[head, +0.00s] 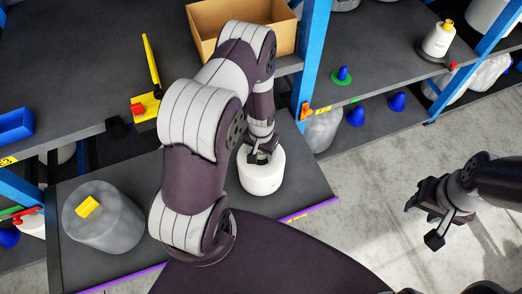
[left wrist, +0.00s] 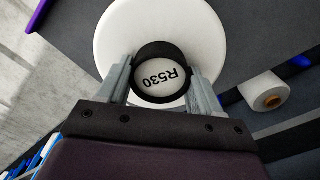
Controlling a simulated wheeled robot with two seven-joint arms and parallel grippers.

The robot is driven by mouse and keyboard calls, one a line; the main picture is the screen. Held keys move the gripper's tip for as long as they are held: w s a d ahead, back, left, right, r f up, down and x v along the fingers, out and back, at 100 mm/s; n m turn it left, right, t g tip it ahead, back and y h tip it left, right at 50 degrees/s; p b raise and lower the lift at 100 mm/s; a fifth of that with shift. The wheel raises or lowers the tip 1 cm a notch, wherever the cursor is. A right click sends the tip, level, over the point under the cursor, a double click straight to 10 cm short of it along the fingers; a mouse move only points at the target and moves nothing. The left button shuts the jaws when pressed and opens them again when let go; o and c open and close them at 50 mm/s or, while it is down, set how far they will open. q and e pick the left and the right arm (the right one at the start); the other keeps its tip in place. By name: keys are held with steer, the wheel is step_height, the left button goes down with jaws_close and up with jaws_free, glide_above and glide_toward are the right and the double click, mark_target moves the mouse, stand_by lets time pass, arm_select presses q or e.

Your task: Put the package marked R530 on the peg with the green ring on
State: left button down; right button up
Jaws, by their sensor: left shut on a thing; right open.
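The white package (head: 262,178) is upright above the dark board with the purple edge. In the left wrist view, its round top (left wrist: 160,25) has a black collar around a white label reading R530. My left gripper (head: 260,155) is shut on that collar from above; its two fingers flank it in the left wrist view (left wrist: 162,78). I cannot tell whether the package touches the board. The blue peg with the green ring (head: 342,79) stands empty on the shelf at the upper right. My right gripper (head: 430,212) is open and empty over the floor.
A blue post (head: 314,55) stands between the board and the green-ringed peg. A cardboard box (head: 225,22) is on the shelf behind. A grey package with a yellow top (head: 104,218) stands at left. A white bobbin (head: 438,40) occupies the right shelf.

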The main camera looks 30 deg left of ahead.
arm_select(q)
steer(key=shift+f, duration=0.25)
steer(key=shift+c, duration=0.8)
jaws_free()
steer(key=shift+o, duration=0.3)
steer(key=shift+s, duration=0.1)
steer(key=shift+r, duration=0.1)
steer(key=shift+r, duration=0.35)
step_height(320, 180, up, 12)
steer(key=b, duration=0.1)
steer(key=shift+b, duration=0.4)
